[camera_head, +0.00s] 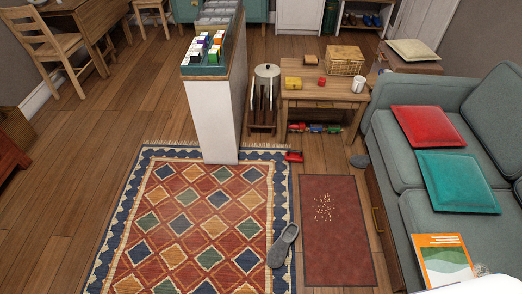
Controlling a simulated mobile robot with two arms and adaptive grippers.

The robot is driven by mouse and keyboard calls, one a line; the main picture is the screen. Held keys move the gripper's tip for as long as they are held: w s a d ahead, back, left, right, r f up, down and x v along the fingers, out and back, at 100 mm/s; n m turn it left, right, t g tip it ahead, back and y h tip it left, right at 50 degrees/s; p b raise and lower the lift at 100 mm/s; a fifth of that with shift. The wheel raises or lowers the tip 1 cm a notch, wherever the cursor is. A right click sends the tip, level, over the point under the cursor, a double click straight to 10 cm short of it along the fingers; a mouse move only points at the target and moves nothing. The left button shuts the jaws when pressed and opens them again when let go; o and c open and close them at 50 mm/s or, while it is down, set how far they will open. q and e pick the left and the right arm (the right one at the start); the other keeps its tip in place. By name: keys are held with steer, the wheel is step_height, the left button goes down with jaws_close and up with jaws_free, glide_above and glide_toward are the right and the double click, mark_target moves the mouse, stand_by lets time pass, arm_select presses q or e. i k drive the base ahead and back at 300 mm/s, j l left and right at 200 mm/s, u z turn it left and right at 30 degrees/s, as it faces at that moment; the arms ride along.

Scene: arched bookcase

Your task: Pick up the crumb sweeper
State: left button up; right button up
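I cannot pick out a crumb sweeper for certain. A small red object (293,156) lies on the floor at the rug's far right corner, too small to identify. A small dark grey rounded object (360,161) lies on the floor by the sofa's far end; its kind is unclear too. Pale crumbs (323,207) are scattered on the dark red mat (335,262). Neither of my grippers shows in the head view.
A patterned rug (190,215) covers the middle floor, with a grey slipper (284,245) at its right edge. A white partition (212,120) stands at its far edge. A low wooden table (325,97) is beyond. A grey-green sofa (390,155) fills the right. Left floor is clear.

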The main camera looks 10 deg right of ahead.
mark_target(298, 156)
steer(key=i+j+u, duration=0.75)
steer(key=i, duration=0.15)
steer(key=i+j+u, duration=0.1)
steer(key=i+u, duration=0.25)
steer(key=i, duration=0.15)
steer(key=i+z, duration=0.2)
steer(key=i, duration=0.2)
steer(key=i+j+z, duration=0.15)
steer(key=i, duration=0.25)
steer(key=i+j+z, duration=0.2)
steer(key=i, duration=0.2)
